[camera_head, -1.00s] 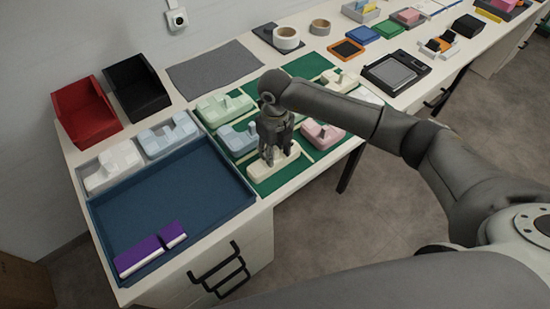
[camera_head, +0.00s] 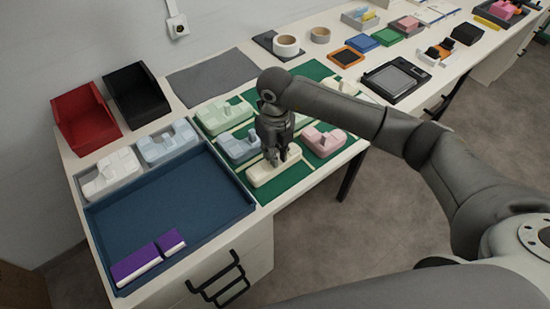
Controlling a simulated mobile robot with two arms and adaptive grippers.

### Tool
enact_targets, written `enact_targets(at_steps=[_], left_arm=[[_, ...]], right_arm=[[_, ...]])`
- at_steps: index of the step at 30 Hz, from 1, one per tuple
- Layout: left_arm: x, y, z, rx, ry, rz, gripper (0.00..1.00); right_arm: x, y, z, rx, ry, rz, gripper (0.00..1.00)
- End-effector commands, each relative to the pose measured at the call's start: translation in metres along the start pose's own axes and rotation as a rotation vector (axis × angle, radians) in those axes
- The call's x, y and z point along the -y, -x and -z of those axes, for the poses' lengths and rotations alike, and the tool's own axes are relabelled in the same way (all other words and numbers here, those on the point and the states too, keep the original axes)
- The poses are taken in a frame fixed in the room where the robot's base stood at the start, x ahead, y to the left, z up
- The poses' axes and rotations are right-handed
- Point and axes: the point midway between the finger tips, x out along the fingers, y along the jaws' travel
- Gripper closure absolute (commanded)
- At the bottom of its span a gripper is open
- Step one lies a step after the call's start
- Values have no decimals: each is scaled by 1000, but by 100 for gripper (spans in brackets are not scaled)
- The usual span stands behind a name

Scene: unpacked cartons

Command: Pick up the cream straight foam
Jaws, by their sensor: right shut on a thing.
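The cream straight foam (camera_head: 264,175) is a pale block on the green mat (camera_head: 287,183) at the table's front edge. My right gripper (camera_head: 277,161) points down over it and is shut on it, with the fingertips at its upper part. The foam appears to be at or just above the mat; I cannot tell which. The gripper hides part of the foam. My left gripper is not in view.
Blue foam (camera_head: 238,147), green foam (camera_head: 222,115) and pink foam (camera_head: 323,142) sit close around on the mat. A blue tray (camera_head: 168,206) with purple blocks (camera_head: 136,264) lies left. Red (camera_head: 86,117) and black (camera_head: 137,94) bins stand behind.

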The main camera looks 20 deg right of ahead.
Motion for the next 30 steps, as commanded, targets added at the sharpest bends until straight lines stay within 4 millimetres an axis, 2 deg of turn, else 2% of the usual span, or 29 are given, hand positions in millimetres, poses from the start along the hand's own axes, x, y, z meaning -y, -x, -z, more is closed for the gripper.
enact_targets(at_steps=[1, 5, 11, 15, 21, 30], left_arm=[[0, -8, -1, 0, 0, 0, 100], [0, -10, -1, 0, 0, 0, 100], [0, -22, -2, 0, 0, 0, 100], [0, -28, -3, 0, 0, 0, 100], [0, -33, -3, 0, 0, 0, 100], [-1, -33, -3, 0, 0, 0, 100]], right_arm=[[1, 7, -2, 6, 0, 1, 98], [-11, 29, 12, 6, 5, 0, 98], [-36, 72, 43, 7, 7, 2, 98], [-57, 84, 68, 5, 7, -1, 98], [-78, 101, 94, 6, 4, 1, 98], [-89, 110, 108, 1, 0, 1, 98]])
